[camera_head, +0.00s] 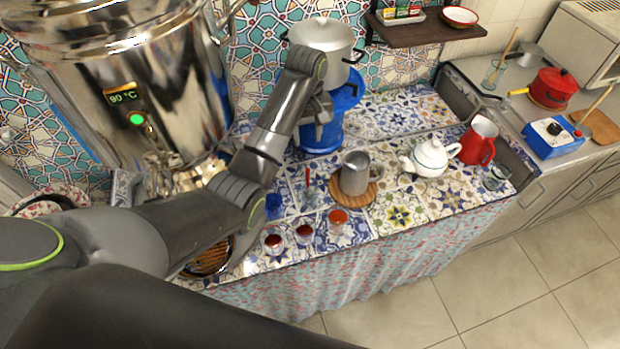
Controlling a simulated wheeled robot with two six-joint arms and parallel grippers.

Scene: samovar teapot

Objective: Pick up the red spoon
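A thin red upright piece (308,177), which looks like the handle of the red spoon, shows on the tiled table just left of a grey metal mug (355,174). It seems to rise from a clear glass (308,198); the spoon's bowl cannot be made out. My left gripper (323,108) is at the end of the raised arm, above and behind the red piece and apart from it. It overlaps the blue container (322,136) in the picture. Its fingers are too small and dark to tell open from shut. My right gripper is not in view.
A big samovar (150,90) stands left. A silver pot (322,38) sits atop the blue container. Several small glasses of red tea (304,233) line the front edge. A white teapot (430,157) and red pitcher (478,141) stand right. Some tiled surface (395,210) is clear.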

